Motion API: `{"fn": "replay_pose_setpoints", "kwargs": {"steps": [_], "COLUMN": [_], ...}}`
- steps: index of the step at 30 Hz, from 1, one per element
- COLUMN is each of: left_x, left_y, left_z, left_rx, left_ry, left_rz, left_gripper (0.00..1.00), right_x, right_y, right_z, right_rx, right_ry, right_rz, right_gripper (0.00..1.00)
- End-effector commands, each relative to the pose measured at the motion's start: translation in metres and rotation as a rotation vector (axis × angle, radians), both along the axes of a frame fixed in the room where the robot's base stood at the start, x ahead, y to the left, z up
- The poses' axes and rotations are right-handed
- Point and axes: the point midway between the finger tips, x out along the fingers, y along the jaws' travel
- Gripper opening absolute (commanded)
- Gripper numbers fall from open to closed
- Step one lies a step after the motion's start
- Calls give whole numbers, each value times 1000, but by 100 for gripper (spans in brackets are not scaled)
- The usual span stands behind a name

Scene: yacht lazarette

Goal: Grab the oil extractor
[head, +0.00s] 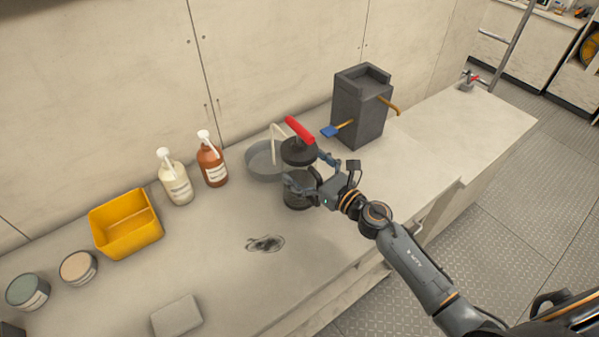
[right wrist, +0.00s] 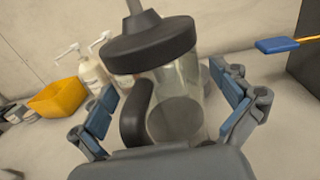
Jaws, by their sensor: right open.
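The oil extractor (head: 298,152) stands upright on the counter, with a dark lid, a clear body and a red handle on top. In the right wrist view the extractor (right wrist: 178,85) shows its black lid, its clear cylinder and a black side handle. My right gripper (head: 308,172) is open, with one finger on each side of the extractor's body; in the wrist view a gap shows between the body and the right finger (right wrist: 238,105). Whether the left finger (right wrist: 98,118) touches the side handle cannot be told. My left gripper is not in view.
A grey round pan (head: 262,168) sits just behind the extractor. Two pump bottles (head: 212,163), a yellow bin (head: 125,224) and tins (head: 78,267) stand left. A dark stain (head: 265,243) marks the counter.

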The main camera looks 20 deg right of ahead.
Motion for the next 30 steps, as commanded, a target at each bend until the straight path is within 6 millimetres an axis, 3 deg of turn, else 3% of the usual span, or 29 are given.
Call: {"fn": "replay_pose_setpoints", "kwargs": {"steps": [1,13,23,30], "left_x": [-2,-5,-5,-4], "left_y": [0,1,0,0], "left_z": [0,-1,1,13], "left_rx": [1,1,1,1], "left_ry": [3,8,7,7], "left_rz": [0,0,0,-1], "left_gripper": [49,49,49,49], "right_x": [0,0,0,0], "right_y": [0,0,0,-1], "right_z": [0,0,6,33], "right_rx": [0,0,1,-4], "right_ry": [0,1,-4,-8], "right_rz": [0,0,0,3], "right_gripper": [100,20,20,20]}}
